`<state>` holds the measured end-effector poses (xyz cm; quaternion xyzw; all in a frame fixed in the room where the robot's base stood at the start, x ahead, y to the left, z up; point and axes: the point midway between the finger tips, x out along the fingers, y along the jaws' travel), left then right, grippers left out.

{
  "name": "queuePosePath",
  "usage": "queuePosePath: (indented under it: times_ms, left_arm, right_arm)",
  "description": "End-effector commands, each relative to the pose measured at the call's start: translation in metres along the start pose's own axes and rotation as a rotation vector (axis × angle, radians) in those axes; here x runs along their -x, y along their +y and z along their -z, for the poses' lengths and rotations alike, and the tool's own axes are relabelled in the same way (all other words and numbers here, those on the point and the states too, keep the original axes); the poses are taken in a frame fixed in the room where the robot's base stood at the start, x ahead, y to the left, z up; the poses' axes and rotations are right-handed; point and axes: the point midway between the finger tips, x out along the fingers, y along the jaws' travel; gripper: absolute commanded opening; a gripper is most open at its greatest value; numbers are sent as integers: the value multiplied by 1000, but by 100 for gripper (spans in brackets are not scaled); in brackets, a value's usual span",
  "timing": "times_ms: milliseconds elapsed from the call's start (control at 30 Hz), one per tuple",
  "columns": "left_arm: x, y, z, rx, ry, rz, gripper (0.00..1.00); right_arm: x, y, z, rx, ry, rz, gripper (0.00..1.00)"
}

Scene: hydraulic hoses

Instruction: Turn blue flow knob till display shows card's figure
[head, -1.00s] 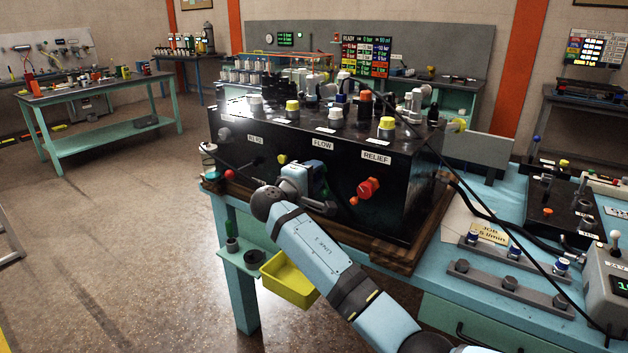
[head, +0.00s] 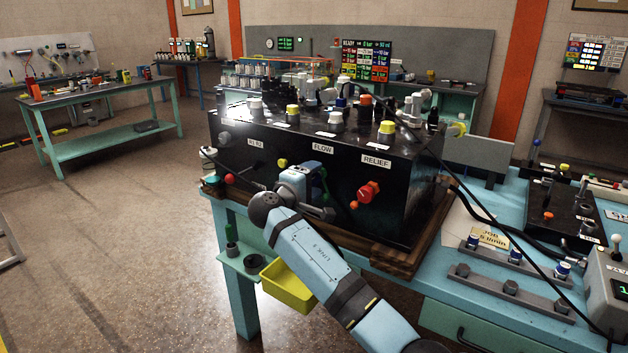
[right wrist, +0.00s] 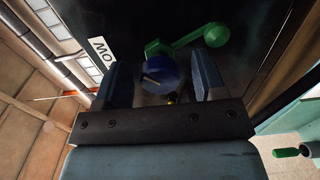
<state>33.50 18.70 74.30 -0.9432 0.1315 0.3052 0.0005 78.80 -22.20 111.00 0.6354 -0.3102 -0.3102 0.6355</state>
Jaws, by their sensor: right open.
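The blue flow knob (right wrist: 166,76) sits on the black box front, between the fingers of my right gripper (right wrist: 160,66) in the right wrist view. The fingers stand apart on either side of it; contact is not visible. A green lever (right wrist: 195,40) reaches out beside the knob. In the head view my right gripper (head: 306,184) is at the panel below the FLOW label (head: 323,148) and hides the knob. The card (head: 487,236) lies on the bench and reads JOB; its figure is too small to be sure of. The display (head: 620,289) is cut by the right edge. My left gripper is not in view.
Dark hoses run down the box's right side.

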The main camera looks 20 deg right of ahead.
Motion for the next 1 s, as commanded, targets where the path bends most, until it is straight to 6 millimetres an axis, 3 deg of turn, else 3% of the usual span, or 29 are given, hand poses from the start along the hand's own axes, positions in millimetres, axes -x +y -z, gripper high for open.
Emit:
queuePosePath:
  times_ms: [533, 700, 1000]
  left_arm:
    - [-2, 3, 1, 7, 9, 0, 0]
    - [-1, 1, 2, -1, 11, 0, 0]
    - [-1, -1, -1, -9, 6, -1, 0]
  right_arm:
    - [112, -1, 0, -1, 2, 3, 64]
    - [128, -1, 0, 0, 0, 3, 64]
    - [132, 0, 0, 1, 0, 2, 64]
